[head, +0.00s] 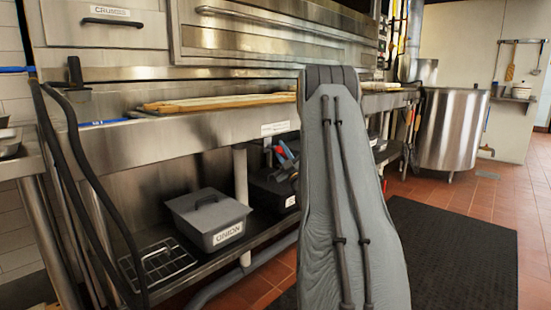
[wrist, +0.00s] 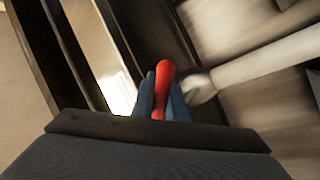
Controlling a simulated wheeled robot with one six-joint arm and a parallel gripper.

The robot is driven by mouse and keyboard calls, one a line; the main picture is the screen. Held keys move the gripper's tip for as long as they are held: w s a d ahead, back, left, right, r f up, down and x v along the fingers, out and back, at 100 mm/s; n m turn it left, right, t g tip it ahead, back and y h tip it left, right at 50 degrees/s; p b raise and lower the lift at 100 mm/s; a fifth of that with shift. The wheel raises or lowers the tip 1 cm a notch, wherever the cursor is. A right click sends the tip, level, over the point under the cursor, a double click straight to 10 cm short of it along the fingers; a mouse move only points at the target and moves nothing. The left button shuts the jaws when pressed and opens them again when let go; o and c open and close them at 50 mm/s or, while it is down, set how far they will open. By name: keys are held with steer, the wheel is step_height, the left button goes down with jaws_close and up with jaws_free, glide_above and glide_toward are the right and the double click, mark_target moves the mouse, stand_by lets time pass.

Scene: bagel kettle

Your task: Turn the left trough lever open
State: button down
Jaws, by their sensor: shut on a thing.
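A red, rounded lever handle (wrist: 165,68) stands between the two blue fingers of my gripper (wrist: 162,84) in the wrist view. My gripper is shut on this red handle. The lower part of the handle is hidden between the fingers, and I cannot see what it is mounted on.
A steel counter (head: 180,138) runs behind my arm, with wooden boards on it. A lidded grey bin marked ONION (head: 209,215) sits on the lower shelf. A white pipe (wrist: 255,66) passes close right of the handle. A steel drum (head: 452,130) stands at right; the dark mat (head: 455,250) is clear.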

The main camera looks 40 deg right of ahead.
steer(key=shift+d+r+n+t+y+b, duration=0.1)
steer(key=shift+r+n+t+y+b, duration=0.25)
steer(key=shift+n, duration=0.45)
steer(key=shift+d+r+n+t+y+b, duration=0.15)
steer(key=shift+n+t+y, duration=0.25)
steer(key=shift+n, duration=0.4)
steer(key=shift+a+n+y, duration=0.15)
steer(key=shift+n+y, duration=0.1)
steer(key=shift+n, duration=0.05)
steer(key=c, duration=1.7)
jaws_free()
steer(key=shift+c, duration=0.2)
